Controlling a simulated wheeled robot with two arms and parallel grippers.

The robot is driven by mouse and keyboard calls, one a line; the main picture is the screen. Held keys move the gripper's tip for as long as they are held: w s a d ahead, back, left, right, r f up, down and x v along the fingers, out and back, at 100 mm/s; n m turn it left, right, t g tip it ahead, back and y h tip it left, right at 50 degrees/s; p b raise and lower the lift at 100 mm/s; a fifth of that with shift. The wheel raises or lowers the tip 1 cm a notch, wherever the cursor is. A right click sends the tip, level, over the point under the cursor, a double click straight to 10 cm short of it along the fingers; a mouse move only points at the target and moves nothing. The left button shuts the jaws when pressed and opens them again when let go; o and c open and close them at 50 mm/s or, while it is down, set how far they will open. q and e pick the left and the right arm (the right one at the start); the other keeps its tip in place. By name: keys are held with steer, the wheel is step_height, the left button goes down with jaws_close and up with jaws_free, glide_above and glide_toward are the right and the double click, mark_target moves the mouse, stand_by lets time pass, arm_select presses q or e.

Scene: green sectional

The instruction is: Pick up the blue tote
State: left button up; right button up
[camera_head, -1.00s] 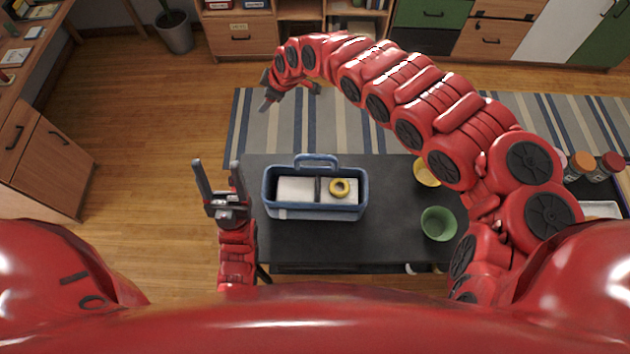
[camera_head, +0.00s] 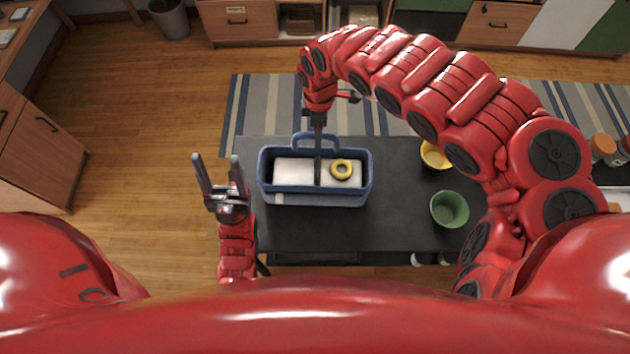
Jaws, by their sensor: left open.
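The blue tote (camera_head: 283,198) stands on the dark table, with its handle (camera_head: 304,137) raised at the far side. White items and a yellow ring (camera_head: 342,169) lie inside it, either side of a dark divider. My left gripper (camera_head: 217,158) is open and empty, left of the tote and apart from it, fingers pointing away from me. My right gripper (camera_head: 318,122) is over the tote's handle at its far side, pointing down. Its fingers are narrow and dark here, so I cannot tell whether they are apart or touch the handle.
The dark table (camera_head: 400,232) also holds a green bowl (camera_head: 449,209) and a yellow bowl (camera_head: 434,156) at right, close to my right arm. Bottles (camera_head: 603,148) stand at the far right. A striped rug (camera_head: 262,105) lies behind the table. Wooden floor is free at left.

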steer(key=shift+a+f+p, duration=0.15)
steer(key=shift+f+p, duration=0.2)
steer(key=shift+f, duration=1)
steer(key=shift+a+f+p, duration=0.15)
steer(key=shift+f+p, duration=0.15)
steer(key=shift+f, duration=1.35)
steer(key=shift+d, duration=0.1)
steer(key=shift+c, duration=0.3)
jaws_close()
